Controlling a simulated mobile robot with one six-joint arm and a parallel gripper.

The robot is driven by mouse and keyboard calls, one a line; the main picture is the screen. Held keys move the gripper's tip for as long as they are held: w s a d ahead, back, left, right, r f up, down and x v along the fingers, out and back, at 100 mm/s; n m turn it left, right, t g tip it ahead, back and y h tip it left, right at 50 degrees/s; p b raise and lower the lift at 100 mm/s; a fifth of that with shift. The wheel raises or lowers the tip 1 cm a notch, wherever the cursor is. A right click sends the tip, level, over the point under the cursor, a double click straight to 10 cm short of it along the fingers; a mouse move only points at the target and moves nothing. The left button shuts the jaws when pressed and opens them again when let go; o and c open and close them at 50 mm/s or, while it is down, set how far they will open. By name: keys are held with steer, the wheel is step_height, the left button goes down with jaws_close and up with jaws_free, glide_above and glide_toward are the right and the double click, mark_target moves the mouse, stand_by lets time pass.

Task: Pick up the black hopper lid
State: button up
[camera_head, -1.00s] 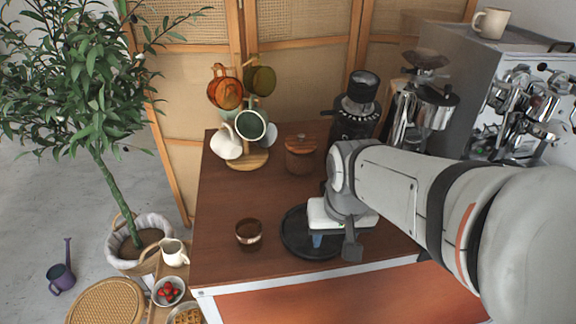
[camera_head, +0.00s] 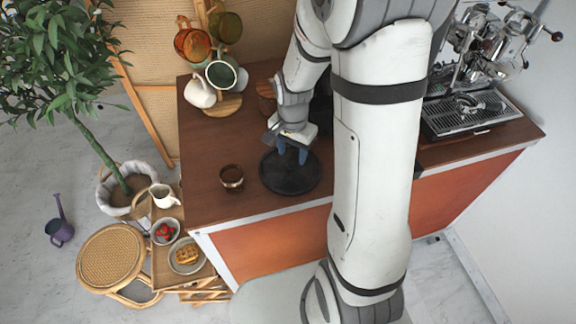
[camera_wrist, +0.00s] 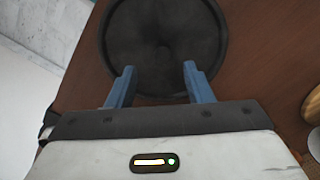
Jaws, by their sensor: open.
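I cannot make out the black hopper lid for certain in either view now; my arm covers the back of the counter. My gripper (camera_head: 292,152) is open and empty, pointing down over the back part of a round black tray (camera_head: 288,181). In the wrist view my two blue fingers (camera_wrist: 158,68) stand apart in front of the dark, rimmed tray (camera_wrist: 162,32). I cannot tell the gripper's exact height above the tray.
A small brown cup (camera_head: 231,177) stands left of the tray on the wooden counter (camera_head: 205,205). A mug tree with several mugs (camera_head: 221,75) and a wooden canister (camera_head: 267,97) stand behind. An espresso machine (camera_head: 475,110) is at the right.

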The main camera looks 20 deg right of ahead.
mark_target(290, 164)
steer(key=shift+a+f+p, duration=0.2)
steer(key=shift+f+p, duration=0.3)
steer(key=shift+f, duration=1.8)
jaws_close()
